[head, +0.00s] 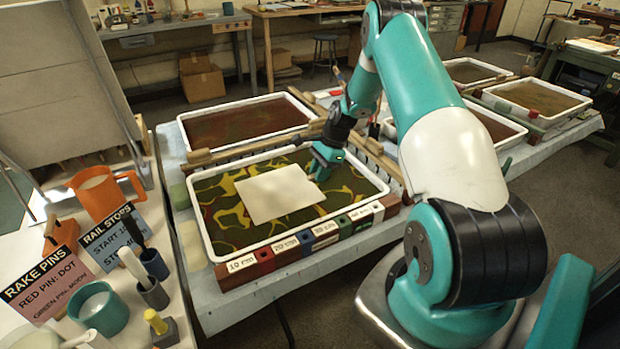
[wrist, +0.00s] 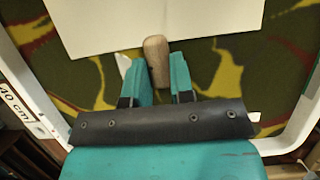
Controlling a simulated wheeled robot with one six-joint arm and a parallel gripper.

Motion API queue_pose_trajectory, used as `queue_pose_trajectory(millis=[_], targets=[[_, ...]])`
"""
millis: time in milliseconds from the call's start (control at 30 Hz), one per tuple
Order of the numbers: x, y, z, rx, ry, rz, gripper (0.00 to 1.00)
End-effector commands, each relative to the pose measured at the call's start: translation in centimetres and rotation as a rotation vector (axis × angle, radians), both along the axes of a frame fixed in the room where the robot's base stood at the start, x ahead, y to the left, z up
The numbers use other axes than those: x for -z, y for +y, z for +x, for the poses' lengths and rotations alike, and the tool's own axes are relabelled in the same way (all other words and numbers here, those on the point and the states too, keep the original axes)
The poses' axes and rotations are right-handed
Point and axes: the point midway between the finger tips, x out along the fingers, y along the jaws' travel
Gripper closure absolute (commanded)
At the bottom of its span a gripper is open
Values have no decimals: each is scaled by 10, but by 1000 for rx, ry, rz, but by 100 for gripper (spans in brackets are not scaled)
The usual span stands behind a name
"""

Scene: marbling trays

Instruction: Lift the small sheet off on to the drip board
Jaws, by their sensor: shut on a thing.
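The small sheet (head: 280,193) is plain, pale cream and lies flat over the near marbling tray (head: 205,235), whose bath is patterned in yellow, red and dark green. I cannot tell whether it touches the liquid. In the wrist view the sheet (wrist: 170,18) fills the top middle. My teal gripper (head: 325,160) is over the tray at the sheet's far right corner. In the wrist view my gripper (wrist: 160,82) is shut on a rounded wooden peg (wrist: 156,58), whose far end overlaps the sheet's edge. I cannot clearly pick out the drip board.
A rail with size labels (head: 325,235) runs along the tray's front. A second tray (head: 293,104) with a reddish bath stands behind, past wooden rails. More trays stand to the right. A side table at left holds an orange jug (head: 100,192), cups and signs. A large pale panel stands behind it.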

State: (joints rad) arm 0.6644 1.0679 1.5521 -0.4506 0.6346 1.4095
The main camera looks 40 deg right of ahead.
Motion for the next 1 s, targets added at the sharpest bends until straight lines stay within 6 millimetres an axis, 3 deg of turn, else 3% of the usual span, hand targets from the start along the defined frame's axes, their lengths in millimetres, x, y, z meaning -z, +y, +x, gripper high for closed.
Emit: queue_pose_trajectory(millis=[267, 800, 1000], targets=[[-21, -1, 1, 1, -4, -2, 100], [-143, 0, 0, -2, -4, -2, 100], [-177, 0, 0, 0, -2, -2, 100]])
